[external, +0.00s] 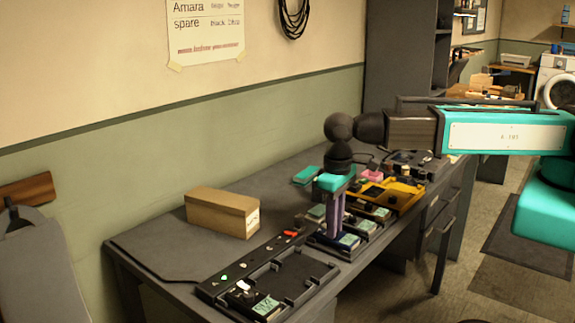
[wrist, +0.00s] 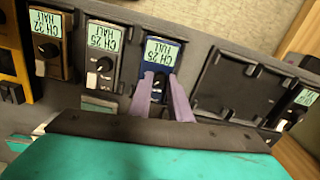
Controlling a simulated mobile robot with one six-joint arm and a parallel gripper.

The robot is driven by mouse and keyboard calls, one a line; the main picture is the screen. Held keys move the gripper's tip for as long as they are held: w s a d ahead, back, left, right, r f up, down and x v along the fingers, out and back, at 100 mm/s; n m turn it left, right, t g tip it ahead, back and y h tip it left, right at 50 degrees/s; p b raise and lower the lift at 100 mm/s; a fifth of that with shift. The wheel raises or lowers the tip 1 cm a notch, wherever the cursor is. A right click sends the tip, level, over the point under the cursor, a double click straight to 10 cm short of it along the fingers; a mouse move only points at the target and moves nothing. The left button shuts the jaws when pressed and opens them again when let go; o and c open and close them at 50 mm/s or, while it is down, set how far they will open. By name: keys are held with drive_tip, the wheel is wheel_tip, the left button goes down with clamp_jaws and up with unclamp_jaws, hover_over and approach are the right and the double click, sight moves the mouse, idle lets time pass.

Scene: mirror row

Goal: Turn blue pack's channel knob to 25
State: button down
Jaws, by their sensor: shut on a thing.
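The blue pack (wrist: 160,66) sits in the dark rack, and in the wrist view its small screen (wrist: 163,51) appears to read CH 25 with a second line under it. It also shows in the external view (external: 321,240), under my gripper. My gripper (wrist: 160,84) points down at it, with its two lilac fingers on either side of the dark channel knob (wrist: 158,83). The fingers are shut on the knob. In the external view, my gripper (external: 335,234) reaches down to the pack and hides part of it.
A grey pack (wrist: 102,64) and a brown pack (wrist: 47,50) stand beside the blue one, with an empty bay (wrist: 235,84) on its other side. A wooden box (external: 222,212) stands near the wall. A yellow tray (external: 400,195) lies behind my gripper.

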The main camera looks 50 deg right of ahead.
idle(0.3)
drive_tip(key=c, duration=1.6)
unclamp_jaws()
drive_tip(key=shift+r, duration=0.15)
drive_tip(key=shift+r+b, duration=1.35)
drive_tip(key=shift+r, duration=5.4)
